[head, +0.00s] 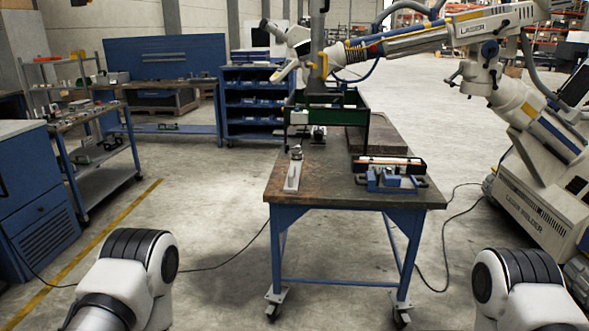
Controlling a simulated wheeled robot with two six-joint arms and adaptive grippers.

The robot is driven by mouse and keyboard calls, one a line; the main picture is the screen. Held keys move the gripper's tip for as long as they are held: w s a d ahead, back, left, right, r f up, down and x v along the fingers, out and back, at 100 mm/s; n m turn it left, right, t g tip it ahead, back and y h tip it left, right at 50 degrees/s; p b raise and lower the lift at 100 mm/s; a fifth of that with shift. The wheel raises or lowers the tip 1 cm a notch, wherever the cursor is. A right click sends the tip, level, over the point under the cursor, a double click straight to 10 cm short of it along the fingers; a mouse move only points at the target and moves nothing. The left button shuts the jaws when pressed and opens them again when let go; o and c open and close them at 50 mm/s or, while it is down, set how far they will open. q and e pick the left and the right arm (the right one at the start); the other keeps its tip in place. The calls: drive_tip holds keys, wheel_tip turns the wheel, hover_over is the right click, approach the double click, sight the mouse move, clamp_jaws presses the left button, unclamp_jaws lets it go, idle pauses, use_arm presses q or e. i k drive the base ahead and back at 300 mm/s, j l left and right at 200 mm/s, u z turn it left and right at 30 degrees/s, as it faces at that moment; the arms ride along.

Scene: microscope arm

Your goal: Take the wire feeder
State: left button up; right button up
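I cannot tell for certain which object is the wire feeder. On the blue-legged workbench (330,191) stands a small pale, upright-ended tool (293,172) near the left front. A blue fixture with grey parts (391,181) sits at the right front edge. Just behind it is an open dark case (413,161) with red and pale rods inside. Only white and black links of my two arms show at the bottom left and bottom right. Both grippers are outside the picture, and neither arm touches the bench.
A large white laser welder (525,195) stands at the right, its arm reaching over the bench's back. A green frame (356,128) rises at the bench's rear. Cables lie on the floor. A tool cart (105,150) stands left; floor before the bench is clear.

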sight(291, 186)
drive_tip(key=i+l+u, duration=0.3)
drive_tip(key=i, duration=0.35)
drive_tip(key=i+l+u, duration=0.3)
drive_tip(key=i, duration=0.35)
drive_tip(key=i+l+u, duration=0.3)
drive_tip(key=i+l, duration=0.25)
